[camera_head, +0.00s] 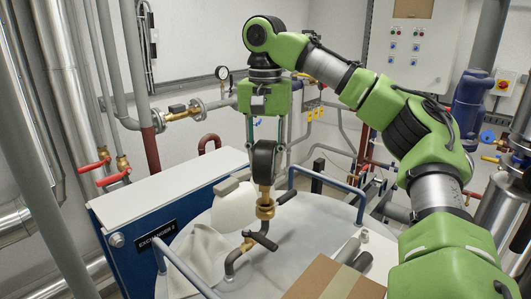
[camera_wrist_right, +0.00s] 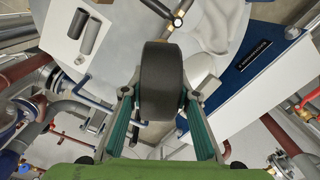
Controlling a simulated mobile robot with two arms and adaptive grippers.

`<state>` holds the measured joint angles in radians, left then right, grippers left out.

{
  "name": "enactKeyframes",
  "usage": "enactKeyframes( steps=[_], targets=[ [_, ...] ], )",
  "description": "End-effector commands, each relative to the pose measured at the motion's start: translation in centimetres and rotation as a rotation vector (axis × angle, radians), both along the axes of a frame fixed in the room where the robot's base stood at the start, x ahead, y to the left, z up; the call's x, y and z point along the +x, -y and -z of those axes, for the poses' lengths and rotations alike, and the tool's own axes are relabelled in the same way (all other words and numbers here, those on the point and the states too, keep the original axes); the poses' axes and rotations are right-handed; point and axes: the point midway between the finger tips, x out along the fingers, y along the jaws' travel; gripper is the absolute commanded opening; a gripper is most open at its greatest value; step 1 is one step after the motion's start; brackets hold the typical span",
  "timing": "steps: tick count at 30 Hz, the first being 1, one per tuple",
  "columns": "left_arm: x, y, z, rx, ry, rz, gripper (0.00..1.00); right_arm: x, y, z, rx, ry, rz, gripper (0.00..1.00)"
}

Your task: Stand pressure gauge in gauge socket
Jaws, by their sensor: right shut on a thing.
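The pressure gauge (camera_head: 264,158) is a black round body seen edge-on, with a short brass stem below it. My right gripper (camera_head: 265,146) is shut on it from above and holds it about upright. The gauge also shows between the green fingers in the wrist view (camera_wrist_right: 161,80). The gauge socket (camera_head: 265,209) is a brass fitting on a grey bent pipe with black lever handles, on the pale round lid. The stem is directly over the socket, at its mouth; I cannot tell whether it is seated inside. My left gripper is not in view.
A blue and white exchanger cabinet (camera_head: 124,221) stands at the left. Blue rails (camera_head: 328,178) rim the pale lid. A cardboard box (camera_head: 333,281) is at the front, beside grey cylinders (camera_head: 347,249). A crumpled pale cloth (camera_head: 200,252) lies left of the socket.

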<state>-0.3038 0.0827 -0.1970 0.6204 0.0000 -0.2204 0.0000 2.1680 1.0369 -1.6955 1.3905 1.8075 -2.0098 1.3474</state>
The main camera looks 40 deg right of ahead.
Motion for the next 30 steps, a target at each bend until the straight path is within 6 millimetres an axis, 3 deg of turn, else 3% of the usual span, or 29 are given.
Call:
enactKeyframes(
  steps=[18, 30],
  targets=[
    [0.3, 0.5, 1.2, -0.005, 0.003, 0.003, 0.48, 0.0, 0.0, 2.9, -0.001, 0.002, 0.001, 0.0],
    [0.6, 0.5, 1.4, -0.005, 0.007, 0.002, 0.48, 0.0, 0.1, 3.3, -0.002, 0.004, 0.002, 0.0]
  ],
)
